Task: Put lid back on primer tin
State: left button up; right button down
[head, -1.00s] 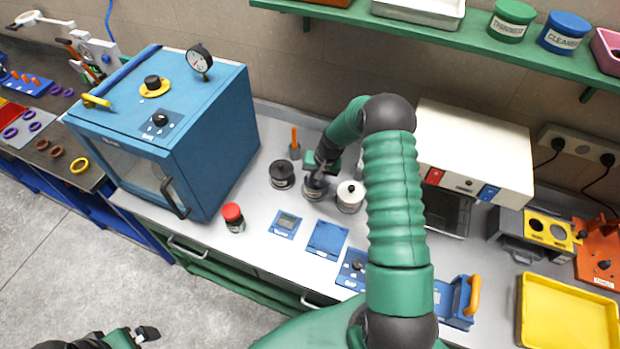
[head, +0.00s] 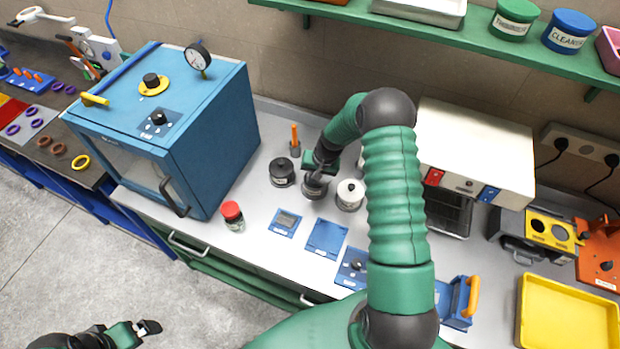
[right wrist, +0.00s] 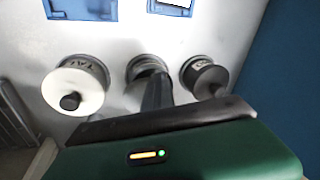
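Three round tins stand in a row on the grey bench. The middle tin (head: 314,193) is under my right gripper (head: 317,178), and it also shows in the right wrist view (right wrist: 147,65). I take it for the primer tin, but its label is not readable. A dark finger (right wrist: 157,92) reaches down over its top; a pale grey surface shows beside the finger. The fingertips and any lid between them are hidden, so I cannot tell the grip. My left gripper (head: 148,328) is low at the left, over the floor and away from the bench; its opening is unclear.
A dark-lidded tin (head: 282,172) stands left of the middle tin and a white-lidded tin (head: 350,195) right, both close. Behind is a holder with an orange handle (head: 295,140). A blue oven (head: 165,125), red-capped jar (head: 232,216) and blue plates (head: 326,238) surround them.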

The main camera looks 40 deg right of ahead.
jog(key=shift+d, duration=0.15)
pick_arm(q)
jog(key=shift+a+r+p, duration=0.45)
jog(key=shift+r+p, duration=0.3)
pick_arm(e)
jog(key=a, duration=0.2)
jog(key=a+r, duration=0.1)
jog(key=a, duration=0.2)
jog(key=shift+a+r, duration=0.3)
jog(key=shift+r, duration=0.1)
dwell(0.7)
pick_arm(q)
jog(key=shift+d, duration=0.25)
pick_arm(e)
jog(key=shift+d+f, duration=0.1)
jog(key=shift+d, duration=0.15)
jog(key=shift+a, duration=0.15)
